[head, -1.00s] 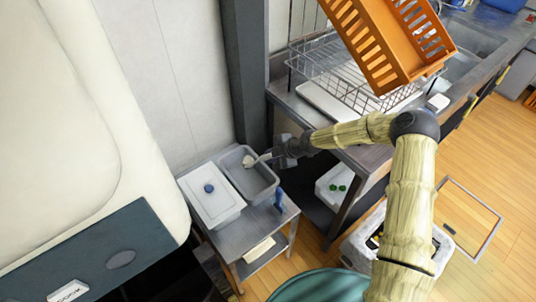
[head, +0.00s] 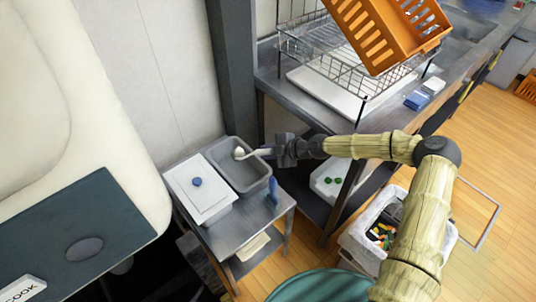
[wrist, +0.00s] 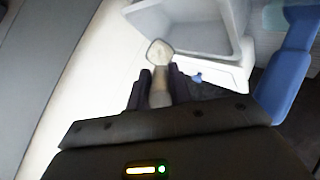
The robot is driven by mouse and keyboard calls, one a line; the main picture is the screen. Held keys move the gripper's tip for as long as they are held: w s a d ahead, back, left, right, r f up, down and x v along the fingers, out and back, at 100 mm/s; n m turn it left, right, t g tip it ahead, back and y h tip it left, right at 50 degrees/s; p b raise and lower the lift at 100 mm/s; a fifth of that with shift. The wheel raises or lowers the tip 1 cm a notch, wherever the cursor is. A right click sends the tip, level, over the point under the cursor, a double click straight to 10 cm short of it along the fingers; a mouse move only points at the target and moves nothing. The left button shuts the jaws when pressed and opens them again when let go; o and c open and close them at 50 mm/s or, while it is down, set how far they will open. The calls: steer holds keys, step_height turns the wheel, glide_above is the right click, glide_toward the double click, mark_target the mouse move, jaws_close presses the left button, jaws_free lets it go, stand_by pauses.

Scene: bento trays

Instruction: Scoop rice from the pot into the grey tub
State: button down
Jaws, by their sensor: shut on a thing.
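My gripper (head: 272,152) is shut on the handle of a pale scoop (head: 240,153). The scoop's head hangs over the back part of the open grey tub (head: 259,187), above its floor. In the wrist view my gripper (wrist: 160,78) holds the scoop (wrist: 159,53) beside the tub wall (wrist: 165,20). The scoop's bowl looks whitish; I cannot tell whether rice lies in it. The tub's visible floor looks bare. A large cream cooker body (head: 90,110) with a dark panel stands at the left; no open pot of rice shows.
A white lidded container (head: 205,209) with a blue knob stands left of the tub on a small grey table (head: 232,235). A blue upright object (head: 272,190) stands right of the tub. A counter with a wire rack (head: 320,50) and orange basket (head: 385,30) lies behind my arm.

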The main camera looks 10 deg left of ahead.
steer(key=shift+d+f+y+b, duration=0.2)
steer(key=shift+f+y+b, duration=0.25)
steer(key=shift+b, duration=0.85)
steer(key=shift+d+f+y+b, duration=0.2)
steer(key=shift+f+b, duration=0.4)
steer(key=shift+b, duration=0.7)
steer(key=shift+f+b, duration=0.1)
steer(key=shift+b, duration=0.3)
steer(key=shift+s+d+f+t+y+b, duration=0.1)
steer(key=shift+f+t+y+b, duration=0.25)
steer(key=shift+b, duration=0.6)
steer(key=shift+d+b, duration=0.1)
steer(key=shift+b, duration=0.45)
steer(key=shift+r, duration=0.1)
steer(key=shift+r+p, duration=0.75)
steer(key=shift+r, duration=1.75)
